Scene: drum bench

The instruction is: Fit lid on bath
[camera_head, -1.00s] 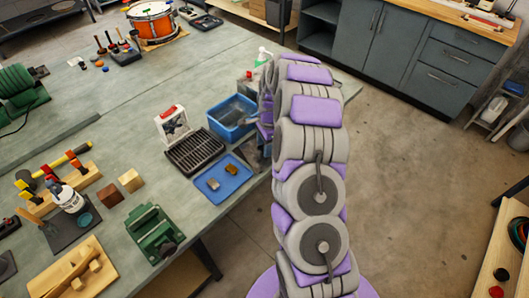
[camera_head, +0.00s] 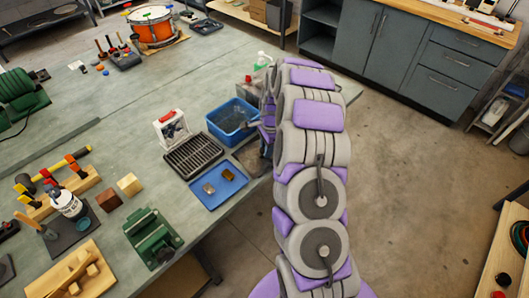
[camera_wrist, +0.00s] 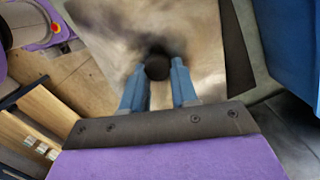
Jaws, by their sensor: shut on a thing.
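The bath is an open blue tub (camera_head: 229,122) near the right edge of the bench; part of its blue wall (camera_wrist: 292,40) shows at the right of the wrist view. The lid is a metallic square plate (camera_wrist: 110,50) with a round black knob (camera_wrist: 157,65). My gripper (camera_wrist: 158,88) has its blue fingers shut on the knob, one on each side. In the head view the lid (camera_head: 250,158) shows partly beside the bath, near the bench edge, and my arm hides the rest. A dark strip (camera_wrist: 237,45) shows beside the lid; I cannot tell whether the lid touches what is under it.
A black slotted rack (camera_head: 193,155) and a blue tray (camera_head: 218,184) with two small pieces lie left of the lid. A green-capped bottle (camera_head: 262,60) stands beyond the bath. Open floor lies right of the bench.

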